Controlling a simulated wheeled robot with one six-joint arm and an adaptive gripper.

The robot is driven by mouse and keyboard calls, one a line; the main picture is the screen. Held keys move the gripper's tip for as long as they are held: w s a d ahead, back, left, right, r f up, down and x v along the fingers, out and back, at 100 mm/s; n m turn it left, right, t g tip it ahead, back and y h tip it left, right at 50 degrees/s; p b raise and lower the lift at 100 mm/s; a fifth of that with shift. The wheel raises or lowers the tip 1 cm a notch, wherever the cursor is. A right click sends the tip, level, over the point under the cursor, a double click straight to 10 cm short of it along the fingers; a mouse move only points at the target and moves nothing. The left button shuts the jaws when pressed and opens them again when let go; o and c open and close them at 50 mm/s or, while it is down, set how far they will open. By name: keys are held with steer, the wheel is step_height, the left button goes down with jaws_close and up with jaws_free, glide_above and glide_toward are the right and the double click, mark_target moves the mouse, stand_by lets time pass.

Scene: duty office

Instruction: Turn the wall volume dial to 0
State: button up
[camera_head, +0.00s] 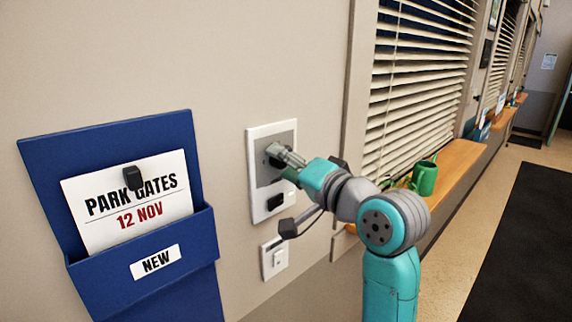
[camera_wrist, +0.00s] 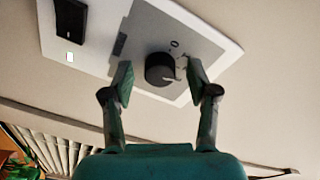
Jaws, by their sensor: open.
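The wall volume plate (camera_head: 268,128) is white with a grey face, and it also shows in the wrist view (camera_wrist: 207,35). The dial (camera_wrist: 159,70) is a round black knob on the grey face, with a 0-like mark printed close by. The dial's pointer is too small to read surely. In the head view my gripper (camera_head: 279,156) is at the plate and mostly hides the dial. In the wrist view my gripper (camera_wrist: 160,79) is open, one finger on each side of the dial. Gaps show between fingers and knob.
A black rocker (camera_head: 275,201) sits lower on the plate, with a white wall switch (camera_head: 274,258) below. A blue holder (camera_head: 150,285) with a PARK GATES paper (camera_head: 128,204) hangs left. Right are window blinds (camera_head: 420,80) and a green watering can (camera_head: 425,178) on a wooden sill.

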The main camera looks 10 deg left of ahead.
jaws_close()
steer(key=shift+n, duration=0.3)
steer(key=n, duration=0.6)
steer(key=shift+f+n+y, duration=0.1)
steer(key=shift+n+y, duration=0.2)
steer(key=n, duration=0.3)
steer(key=shift+w+d+n, duration=0.1)
steer(key=shift+n, duration=0.3)
steer(key=shift+n+y, duration=0.4)
steer(key=shift+n, duration=1.7)
